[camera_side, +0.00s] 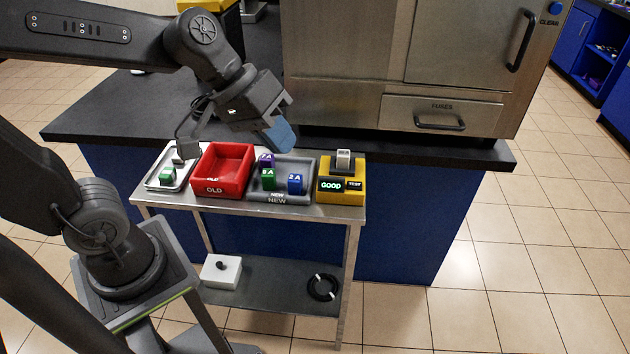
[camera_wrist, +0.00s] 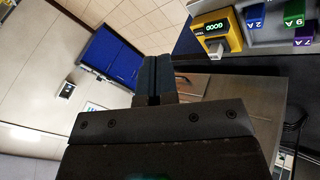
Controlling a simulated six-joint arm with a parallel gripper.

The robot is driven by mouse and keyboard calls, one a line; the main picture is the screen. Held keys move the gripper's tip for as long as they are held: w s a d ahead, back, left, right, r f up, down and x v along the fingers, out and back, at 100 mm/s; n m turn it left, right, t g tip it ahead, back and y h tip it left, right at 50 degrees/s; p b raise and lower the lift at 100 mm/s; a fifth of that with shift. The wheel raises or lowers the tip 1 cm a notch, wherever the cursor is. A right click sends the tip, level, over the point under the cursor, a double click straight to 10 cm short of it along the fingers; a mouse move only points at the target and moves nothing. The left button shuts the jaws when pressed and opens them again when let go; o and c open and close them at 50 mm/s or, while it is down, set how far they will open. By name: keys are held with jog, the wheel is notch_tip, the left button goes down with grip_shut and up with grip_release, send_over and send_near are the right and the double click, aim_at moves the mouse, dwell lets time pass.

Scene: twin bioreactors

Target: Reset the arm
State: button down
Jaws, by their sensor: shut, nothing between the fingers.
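My gripper (camera_side: 280,136) hangs over the back of the small metal cart (camera_side: 350,212), above the grey tray, with its blue fingers pointing down to the right. In the wrist view my gripper (camera_wrist: 153,75) has its two dark fingers together and nothing between them. It is apart from the cubes and trays in the side view. The rest of my arm reaches in from the upper left.
The cart holds a silver tray (camera_side: 152,182), a red OLD tray (camera_side: 233,187), a grey NEW tray (camera_side: 308,198) with green, blue and purple cubes, and a yellow tester (camera_side: 356,198) reading GOOD. A steel cabinet (camera_side: 345,95) with a FUSES drawer (camera_side: 440,115) stands behind.

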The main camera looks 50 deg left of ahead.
jog(key=s+a+m+y, duration=0.3)
jog(key=s+a+y, duration=0.1)
jog(key=s+a, duration=0.2)
jog(key=shift+s+f+t, duration=0.15)
jog(key=shift+s+t, duration=0.15)
